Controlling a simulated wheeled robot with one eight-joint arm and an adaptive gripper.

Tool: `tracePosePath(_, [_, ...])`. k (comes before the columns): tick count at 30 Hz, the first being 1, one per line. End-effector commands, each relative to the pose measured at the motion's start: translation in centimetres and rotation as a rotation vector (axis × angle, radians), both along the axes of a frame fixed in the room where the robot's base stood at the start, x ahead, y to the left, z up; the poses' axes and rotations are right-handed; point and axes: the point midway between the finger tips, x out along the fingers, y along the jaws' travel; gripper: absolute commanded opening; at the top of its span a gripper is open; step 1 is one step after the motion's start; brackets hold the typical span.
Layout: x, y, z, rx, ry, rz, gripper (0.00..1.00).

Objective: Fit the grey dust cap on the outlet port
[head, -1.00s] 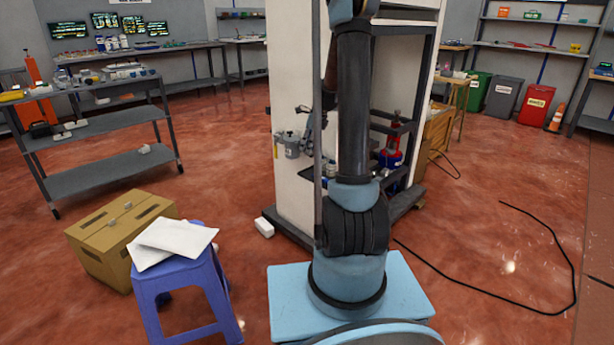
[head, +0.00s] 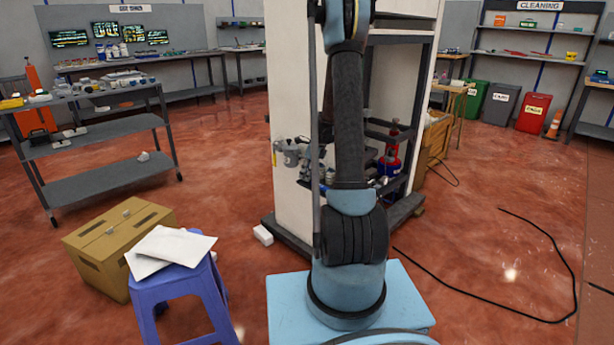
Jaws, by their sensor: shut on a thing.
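My upright blue and black arm covers the middle of the head view. A dark part of my arm runs down behind it, and my gripper is not visible past it. I cannot make out the grey dust cap. A grey fitting (head: 289,149) sticks out from the left side of the tall white cabinet (head: 293,60), low on the panel. I cannot tell whether it is the outlet port. Small parts (head: 306,172) show just right of it, partly covered by a thin upright post.
A blue stool (head: 180,285) with white sheets (head: 170,248) and a cardboard box (head: 115,243) stand at the left. A white block (head: 263,235) lies by the cabinet base. A red and blue bottle (head: 390,155) stands in the frame. A black cable (head: 480,302) crosses the right floor.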

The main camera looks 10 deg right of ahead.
Motion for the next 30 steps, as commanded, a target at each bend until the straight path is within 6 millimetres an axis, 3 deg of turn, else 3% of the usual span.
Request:
tracePosePath(14, [-0.02,0.03,-0.86,0.000,0.000,0.000,0.15])
tracePosePath(15, [-0.02,0.02,-0.81,0.000,0.000,0.000,0.36])
tracePosePath(17, [-0.02,0.03,-0.81,0.000,0.000,0.000,0.47])
tracePosePath(30, [-0.08,-0.02,-0.42,0.000,0.000,0.001,0.47])
